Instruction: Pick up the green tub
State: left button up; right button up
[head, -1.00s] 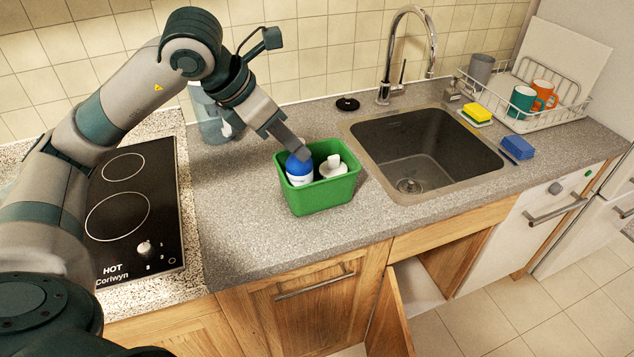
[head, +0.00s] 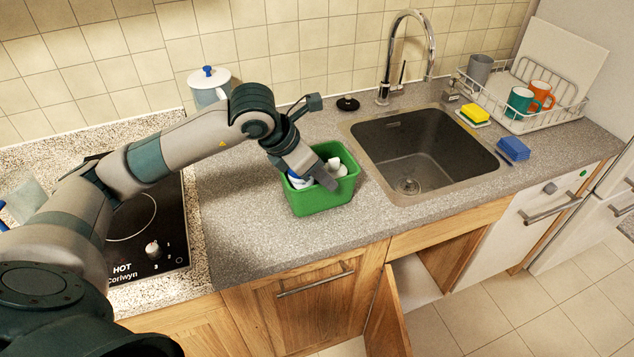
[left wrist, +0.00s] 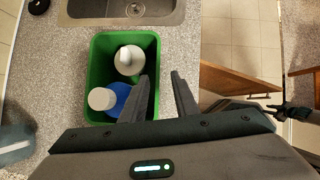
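The green tub (head: 318,200) stands on the grey counter left of the sink. It holds a white bottle (left wrist: 130,58) and a blue bottle with a white cap (left wrist: 103,99). My left gripper (head: 328,180) is over the tub's front side, hiding part of the bottles. In the left wrist view its two fingers (left wrist: 165,95) are apart, with the tub's right wall between them; one finger is over the inside and the other outside. Contact with the wall cannot be told. A dark part at the right edge looks like my right gripper (left wrist: 287,108), too small to read.
The sink (head: 425,150) with its tap is right of the tub. The hob (head: 145,220) and a lidded pot (head: 208,92) are to the left. A cabinet door (head: 387,310) stands open below. Sponges and a dish rack (head: 545,115) are at the far right.

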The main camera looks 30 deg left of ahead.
pick_arm(q)
jog(key=p+x, duration=0.1)
jog(key=x, duration=0.1)
jog(key=p+x, duration=0.2)
jog(key=shift+w+f, duration=0.1)
jog(key=shift+w, duration=0.35)
jog(key=shift+w+f, duration=0.1)
jog(key=shift+f, duration=0.15)
grip_shut()
dwell(1.4)
